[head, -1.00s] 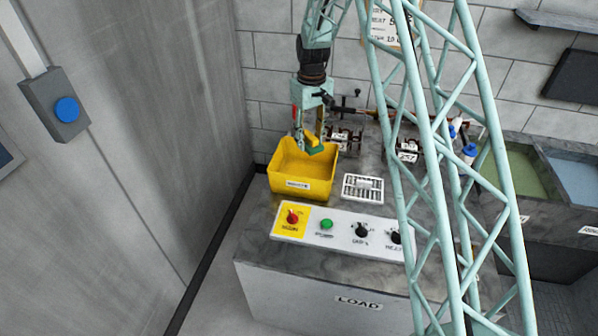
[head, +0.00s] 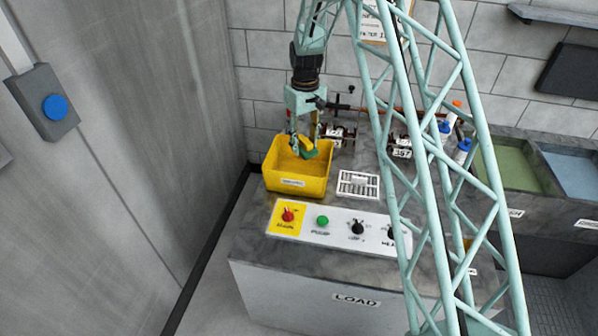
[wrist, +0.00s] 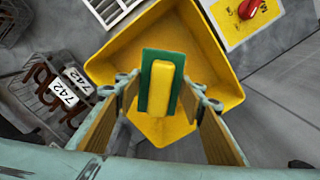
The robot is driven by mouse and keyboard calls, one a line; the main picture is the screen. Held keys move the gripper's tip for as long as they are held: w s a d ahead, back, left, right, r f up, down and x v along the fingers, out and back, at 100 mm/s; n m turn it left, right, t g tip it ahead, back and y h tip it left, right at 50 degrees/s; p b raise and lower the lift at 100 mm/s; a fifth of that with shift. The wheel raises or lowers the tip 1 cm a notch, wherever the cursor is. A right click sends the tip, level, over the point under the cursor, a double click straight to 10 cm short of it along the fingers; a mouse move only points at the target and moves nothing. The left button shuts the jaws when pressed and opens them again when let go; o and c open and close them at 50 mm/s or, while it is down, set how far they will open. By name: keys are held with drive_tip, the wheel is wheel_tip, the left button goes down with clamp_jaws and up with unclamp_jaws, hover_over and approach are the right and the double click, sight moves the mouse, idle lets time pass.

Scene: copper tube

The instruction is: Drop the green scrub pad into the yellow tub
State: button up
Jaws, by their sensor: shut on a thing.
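The green scrub pad (wrist: 148,66) has a yellow block-like back and is held between the fingers of my gripper (wrist: 160,108). In the head view the pad (head: 309,154) is at the fingertips of my gripper (head: 304,148), over the yellow tub (head: 300,186). In the wrist view the tub (wrist: 218,62) lies beneath the pad, with its walls around it in the picture. The pad's exact height against the tub rim is hard to tell. My gripper is shut on the pad. The tub stands at the left of the grey worktop.
A white drain grate (head: 358,184) lies right of the tub. A control panel (head: 340,226) with knobs and a green button is in front. Labelled racks (head: 340,134) stand behind. Blue-and-white bottles (head: 462,150) stand at the right. A wall rises at the left.

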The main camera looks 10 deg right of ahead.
drive_tip(key=shift+f+b, duration=0.45)
drive_tip(key=shift+f, duration=0.8)
drive_tip(key=o, duration=1)
drive_tip(key=shift+o, duration=0.2)
drive_tip(key=shift+r, duration=0.2)
wheel_tip(320, 180, up, 11)
drive_tip(key=shift+f, duration=0.2)
drive_tip(key=shift+r, duration=0.5)
drive_tip(key=shift+r, duration=0.1)
